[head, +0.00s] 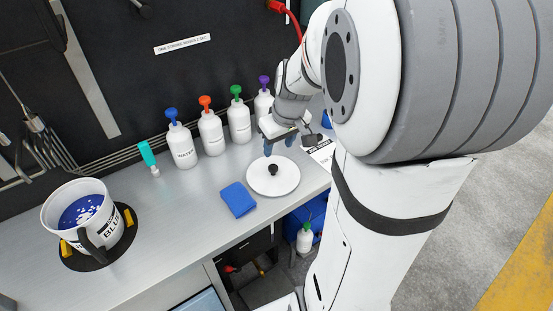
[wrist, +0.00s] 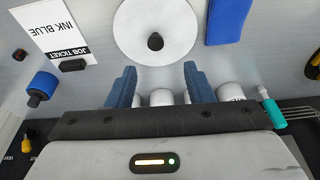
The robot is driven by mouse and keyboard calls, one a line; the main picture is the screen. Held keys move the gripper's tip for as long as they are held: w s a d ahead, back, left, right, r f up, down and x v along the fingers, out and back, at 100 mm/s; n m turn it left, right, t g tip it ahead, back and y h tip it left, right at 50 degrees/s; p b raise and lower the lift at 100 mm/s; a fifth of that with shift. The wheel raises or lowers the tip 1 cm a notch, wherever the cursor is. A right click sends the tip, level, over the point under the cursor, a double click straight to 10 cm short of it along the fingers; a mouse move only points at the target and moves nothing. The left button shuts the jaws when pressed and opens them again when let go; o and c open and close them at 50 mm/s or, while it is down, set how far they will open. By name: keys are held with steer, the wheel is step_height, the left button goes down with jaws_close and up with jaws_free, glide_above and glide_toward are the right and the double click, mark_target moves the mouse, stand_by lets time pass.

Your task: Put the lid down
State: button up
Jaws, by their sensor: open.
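The lid (head: 262,184) is a flat white disc with a black knob in its middle. It lies flat on the grey workbench (head: 190,237), near the front edge. In the wrist view the lid (wrist: 135,30) shows ahead of the fingers, its top edge cut off by the frame. My gripper (head: 281,146) is just behind the lid in the head view, above the bench. In the wrist view my gripper (wrist: 160,68) has its two blue fingers wide apart, with nothing between them, and the knob (wrist: 155,41) lies beyond the tips, apart from them.
A white bucket (head: 54,219) of blue ink stands in a black holder at the left. A blue cloth (head: 238,199) lies beside the lid. Several white bottles (head: 181,147) with coloured tops line the back. A job ticket (wrist: 62,30) lies near the lid. Bench between cloth and bucket is clear.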

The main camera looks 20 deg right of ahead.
steer(key=s+a+r+m, duration=0.1)
steer(key=s+a, duration=0.3)
steer(key=s, duration=0.3)
steer(key=s+a+r, duration=0.2)
steer(key=s+a, duration=0.3)
steer(key=s, duration=0.2)
steer(key=shift+s+r+m+h, duration=0.3)
steer(key=shift+s+m, duration=0.05)
steer(key=shift+m, duration=0.05)
steer(key=shift+c, duration=1.2)
steer(key=shift+a, duration=0.15)
